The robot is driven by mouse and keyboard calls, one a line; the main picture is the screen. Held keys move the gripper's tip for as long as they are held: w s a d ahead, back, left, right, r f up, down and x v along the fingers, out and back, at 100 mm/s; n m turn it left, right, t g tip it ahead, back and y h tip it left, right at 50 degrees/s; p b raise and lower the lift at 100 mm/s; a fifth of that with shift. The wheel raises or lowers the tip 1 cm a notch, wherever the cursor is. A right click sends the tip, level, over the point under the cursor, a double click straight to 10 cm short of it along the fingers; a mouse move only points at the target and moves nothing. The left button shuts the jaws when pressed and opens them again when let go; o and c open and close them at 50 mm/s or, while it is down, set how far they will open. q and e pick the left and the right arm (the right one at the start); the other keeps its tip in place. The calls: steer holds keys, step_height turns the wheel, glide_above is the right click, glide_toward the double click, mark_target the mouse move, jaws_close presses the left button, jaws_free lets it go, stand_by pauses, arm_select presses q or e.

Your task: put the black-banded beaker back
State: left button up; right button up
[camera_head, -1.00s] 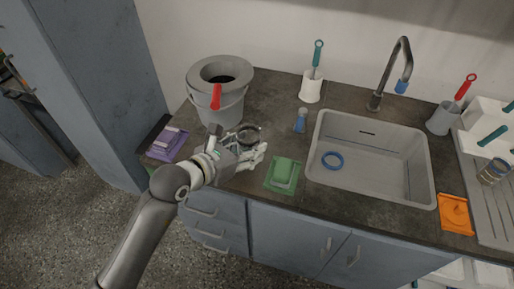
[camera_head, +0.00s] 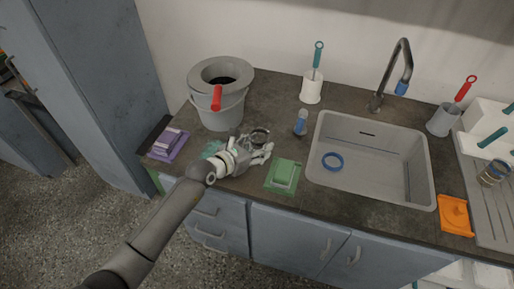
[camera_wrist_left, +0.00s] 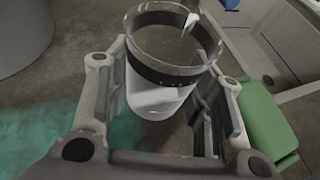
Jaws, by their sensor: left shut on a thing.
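The black-banded beaker (camera_wrist_left: 165,68) is a clear glass cup with a dark band below its rim. It sits between the fingers of my left gripper (camera_wrist_left: 168,110) in the left wrist view, its open mouth towards the camera. In the head view the beaker's rim (camera_head: 260,135) shows just beyond my left gripper (camera_head: 256,152), which is shut on it over the front left of the counter. The wrist and fingers hide most of the beaker there, and I cannot tell whether its base touches the counter. My right gripper is not in view.
A teal patch (camera_head: 211,149) lies left of the gripper.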

arm_select(q)
steer(key=shift+f, duration=0.4)
steer(key=shift+f, duration=0.1)
steer(key=o, duration=1.1)
steer(key=v, duration=1.2)
